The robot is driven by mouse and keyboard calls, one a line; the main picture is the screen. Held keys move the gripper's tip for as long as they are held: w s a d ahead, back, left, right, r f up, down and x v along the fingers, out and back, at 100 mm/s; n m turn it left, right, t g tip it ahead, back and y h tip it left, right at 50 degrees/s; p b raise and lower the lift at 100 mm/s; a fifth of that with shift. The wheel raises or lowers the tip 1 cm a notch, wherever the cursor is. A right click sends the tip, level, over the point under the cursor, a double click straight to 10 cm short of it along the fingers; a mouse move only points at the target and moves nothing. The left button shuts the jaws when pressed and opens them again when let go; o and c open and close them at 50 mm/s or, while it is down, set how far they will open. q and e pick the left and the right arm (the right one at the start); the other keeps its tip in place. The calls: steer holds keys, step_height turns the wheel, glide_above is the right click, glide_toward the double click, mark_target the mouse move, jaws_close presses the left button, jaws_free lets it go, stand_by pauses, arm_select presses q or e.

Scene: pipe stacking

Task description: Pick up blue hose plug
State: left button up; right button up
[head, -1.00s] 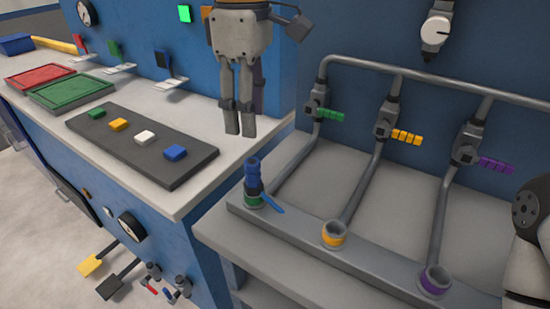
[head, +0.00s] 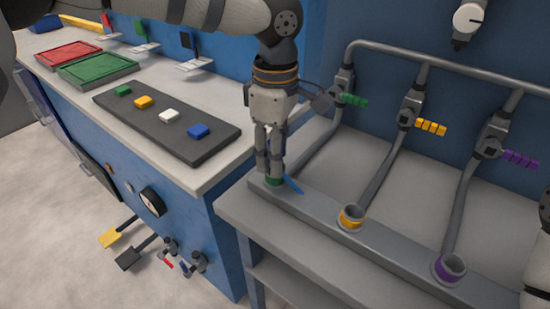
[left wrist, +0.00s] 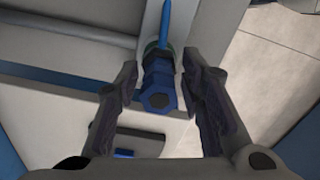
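The blue hose plug (left wrist: 160,88) sits in the green-ringed socket (head: 273,180) at the left end of the grey pipe rail. In the head view my left gripper (head: 269,168) points down over the plug and hides most of it; its blue lever (head: 293,185) sticks out to the right. In the left wrist view the plug lies between the two open fingers (left wrist: 165,95), with a gap to the finger on each side. My right gripper is not in view; only a part of my right arm shows at the right edge.
An orange-ringed socket (head: 351,217) and a purple-ringed socket (head: 448,268) stand farther right on the rail. Pipes with green, orange and purple valve handles rise behind. To the left, a counter carries a dark button panel (head: 180,138) and red and green trays (head: 98,68).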

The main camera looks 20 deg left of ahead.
arm_select(q)
jaws_close()
